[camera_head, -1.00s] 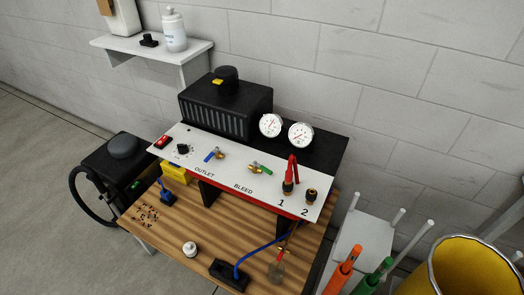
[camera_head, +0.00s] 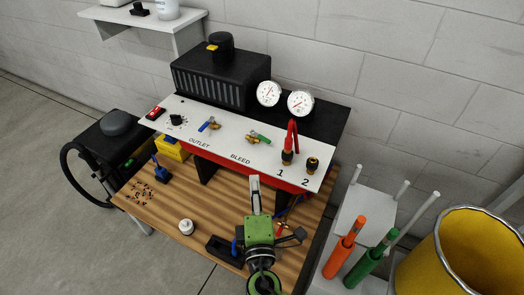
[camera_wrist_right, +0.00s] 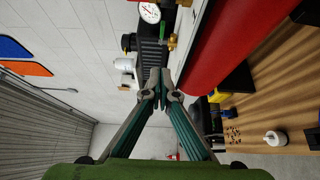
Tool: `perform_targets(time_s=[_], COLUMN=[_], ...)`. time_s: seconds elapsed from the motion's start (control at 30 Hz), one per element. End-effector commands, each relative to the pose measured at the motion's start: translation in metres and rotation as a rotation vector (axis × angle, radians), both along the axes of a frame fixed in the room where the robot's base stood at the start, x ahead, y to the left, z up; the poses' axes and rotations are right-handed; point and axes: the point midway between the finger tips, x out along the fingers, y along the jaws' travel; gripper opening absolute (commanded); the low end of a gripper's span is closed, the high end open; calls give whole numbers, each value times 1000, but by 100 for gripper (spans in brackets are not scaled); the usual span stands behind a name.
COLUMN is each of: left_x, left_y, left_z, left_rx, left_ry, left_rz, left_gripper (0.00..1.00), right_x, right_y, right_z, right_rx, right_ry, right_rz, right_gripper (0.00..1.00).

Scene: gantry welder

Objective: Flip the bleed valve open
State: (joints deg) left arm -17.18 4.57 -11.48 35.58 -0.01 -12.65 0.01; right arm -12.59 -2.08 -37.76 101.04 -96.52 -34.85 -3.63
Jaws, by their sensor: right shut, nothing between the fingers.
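The bleed valve (camera_head: 258,138) has a green lever on a brass body. It sits on the white sloped panel (camera_head: 225,140), above the word BLEED. My right gripper (camera_head: 254,180) is in front of the panel's lower edge, below the bleed valve and apart from it. Its fingers are shut with nothing between them. My left gripper is not in view.
A blue-levered outlet valve (camera_head: 209,125) is to the left.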

Motion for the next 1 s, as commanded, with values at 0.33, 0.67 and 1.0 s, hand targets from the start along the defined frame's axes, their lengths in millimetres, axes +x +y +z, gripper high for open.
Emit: perform_targets(time_s=[0.33,0.67,1.0], left_x=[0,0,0], left_y=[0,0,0], left_z=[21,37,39], left_rx=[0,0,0], left_ry=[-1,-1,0], left_rz=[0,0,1], left_gripper=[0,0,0], right_x=[67,115,124], right_y=[2,-16,-25], right_z=[4,2,-1], right_rx=[-1,-1,1], right_ry=[1,3,4], right_rz=[0,0,1], right_gripper=[0,0,0])
